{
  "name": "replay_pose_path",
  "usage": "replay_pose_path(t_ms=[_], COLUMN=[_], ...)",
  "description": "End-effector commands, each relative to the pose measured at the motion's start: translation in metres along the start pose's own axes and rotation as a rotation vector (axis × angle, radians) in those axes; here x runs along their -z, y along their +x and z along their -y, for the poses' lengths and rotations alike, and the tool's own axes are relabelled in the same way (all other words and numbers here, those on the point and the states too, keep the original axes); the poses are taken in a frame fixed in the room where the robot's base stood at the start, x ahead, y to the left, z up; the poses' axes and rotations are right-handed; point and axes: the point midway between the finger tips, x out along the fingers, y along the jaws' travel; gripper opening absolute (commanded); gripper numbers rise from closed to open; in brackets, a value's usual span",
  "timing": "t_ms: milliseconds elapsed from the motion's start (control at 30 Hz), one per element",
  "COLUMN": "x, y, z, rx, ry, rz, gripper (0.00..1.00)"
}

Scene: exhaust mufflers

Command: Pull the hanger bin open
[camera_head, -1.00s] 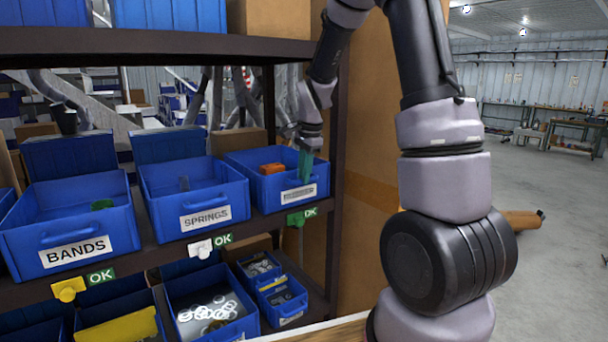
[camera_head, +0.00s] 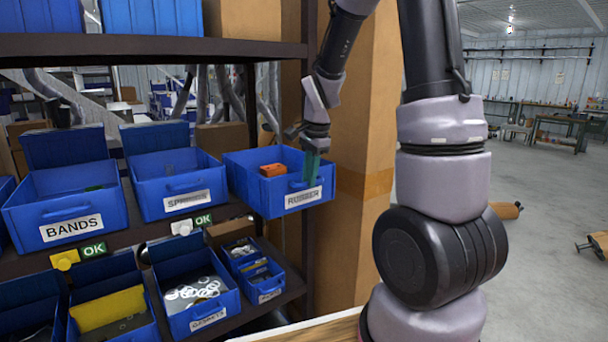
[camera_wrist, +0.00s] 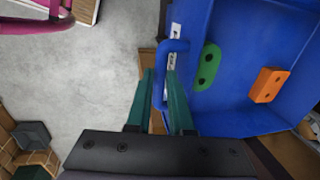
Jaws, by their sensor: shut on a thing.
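The hanger bin (camera_head: 270,203) is a blue open bin at the right end of the middle shelf, with a partly hidden label on its front. It juts out past the shelf's front edge. An orange rubber hanger (camera_head: 272,170) lies inside; the wrist view shows it (camera_wrist: 269,85) and a green hanger (camera_wrist: 207,67). My gripper (camera_head: 311,172) is at the bin's front, its teal fingers around the blue handle (camera_wrist: 171,54). In the wrist view my gripper (camera_wrist: 161,78) is shut on that handle.
The bands bin (camera_head: 35,215) and springs bin (camera_head: 160,190) stand to the left on the shelf. Smaller bins with washers (camera_head: 195,290) sit below. A dark shelf post and brown cartons (camera_head: 365,150) stand close on the right. Open floor (camera_head: 540,270) lies farther right.

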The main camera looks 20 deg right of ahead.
Motion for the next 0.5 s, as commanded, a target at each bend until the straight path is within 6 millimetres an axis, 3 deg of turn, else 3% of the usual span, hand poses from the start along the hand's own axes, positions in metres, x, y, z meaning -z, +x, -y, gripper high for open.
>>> replay_pose_path(t_ms=[200,500], x=[0.0012,0.0014], y=[-0.0030,-0.0033], z=[-0.0121,-0.0137], rx=[0.002,0.002], ry=[0.002,0.002], rz=[-0.002,-0.002], gripper=[0.00,0.00])
